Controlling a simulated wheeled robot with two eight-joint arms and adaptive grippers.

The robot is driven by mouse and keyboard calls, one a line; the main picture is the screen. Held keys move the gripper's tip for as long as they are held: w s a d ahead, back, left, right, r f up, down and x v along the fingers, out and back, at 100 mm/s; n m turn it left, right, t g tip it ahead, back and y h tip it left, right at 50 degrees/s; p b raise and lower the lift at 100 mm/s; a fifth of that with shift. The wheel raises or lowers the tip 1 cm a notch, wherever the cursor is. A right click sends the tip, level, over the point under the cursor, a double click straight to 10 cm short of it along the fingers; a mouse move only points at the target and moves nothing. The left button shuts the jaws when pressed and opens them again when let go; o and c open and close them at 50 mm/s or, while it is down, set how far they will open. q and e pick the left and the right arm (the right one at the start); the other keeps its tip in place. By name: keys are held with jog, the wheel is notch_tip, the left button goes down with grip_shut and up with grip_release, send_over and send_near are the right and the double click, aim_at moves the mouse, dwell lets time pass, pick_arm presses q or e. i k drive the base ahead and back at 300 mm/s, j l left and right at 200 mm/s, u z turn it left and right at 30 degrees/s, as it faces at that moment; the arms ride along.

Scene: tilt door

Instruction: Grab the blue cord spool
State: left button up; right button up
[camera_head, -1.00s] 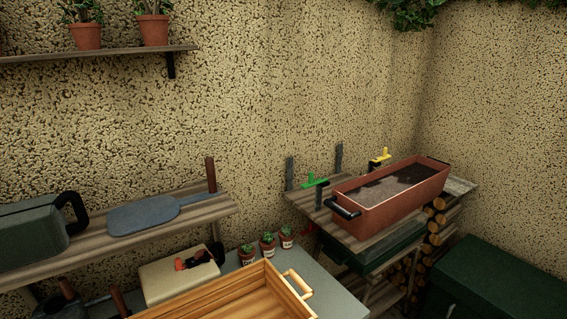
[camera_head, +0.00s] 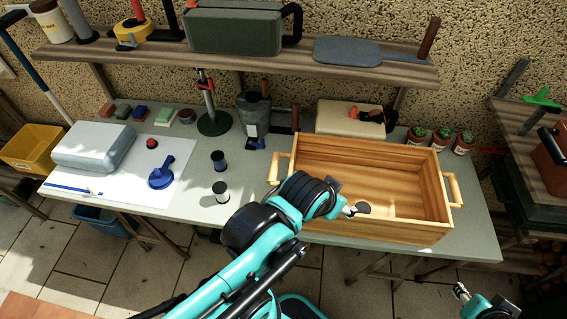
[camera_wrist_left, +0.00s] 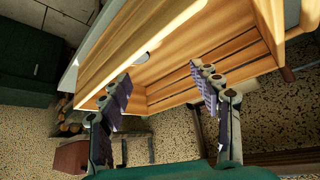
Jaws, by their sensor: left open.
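Two small spools stand upright on the grey bench in the head view, left of the wooden crate. The rear spool (camera_head: 218,161) looks dark, perhaps navy; the front spool (camera_head: 220,191) has a dark top and a pale body. I cannot tell for sure which is the blue cord spool. My left gripper (camera_head: 358,209) is over the wooden crate (camera_head: 444,235), well to the right of both spools. In the left wrist view its fingers (camera_wrist_left: 165,76) are apart and empty, with the crate's slats beyond them. Part of my right arm shows at bottom right; its jaws are unclear.
A blue round tool (camera_head: 161,174) and a grey case (camera_head: 92,146) lie on a white sheet at left. A clamp stand (camera_head: 212,122) and a dark pot (camera_head: 255,112) stand behind the spools. A loaded shelf (camera_head: 300,55) overhangs the back. Bench around the spools is clear.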

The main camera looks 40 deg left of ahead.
aim_at(217, 157)
jog(key=u, duration=2.15)
jog(key=i+j+z, duration=0.1)
jog(key=i+z, duration=0.15)
jog(key=z, duration=0.15)
jog(key=i+j+z, duration=0.2)
jog(key=z, duration=0.15)
jog(key=i+j+z, duration=0.2)
jog(key=z, duration=0.2)
